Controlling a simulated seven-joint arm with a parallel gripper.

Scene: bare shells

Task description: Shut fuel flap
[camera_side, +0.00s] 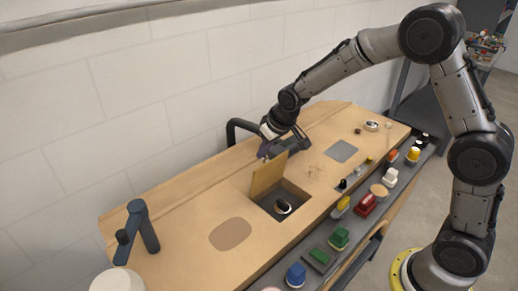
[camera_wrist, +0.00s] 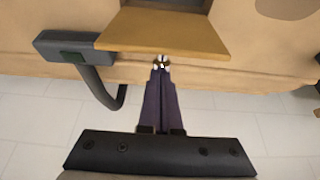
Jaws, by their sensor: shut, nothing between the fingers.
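The fuel flap (camera_side: 267,175) is a tan wooden board standing open, roughly upright, at the back edge of a square recess (camera_side: 299,192) in the worktop. A dark round cap with a light rim (camera_side: 283,206) sits inside the recess. My gripper (camera_side: 265,154) is shut and empty at the flap's upper edge, on the wall side. In the wrist view, the gripper tips (camera_wrist: 161,63) lie just past the free edge of the flap (camera_wrist: 165,35). I cannot tell whether they touch it. Part of the recess shows dark at the top of the wrist view.
A black bent tube (camera_side: 233,129) with a grey block (camera_wrist: 70,46) stands close beside the flap at the wall side. A dark blue post (camera_side: 148,232) stands at the left. Several coloured knobs line the front ledge (camera_side: 319,257).

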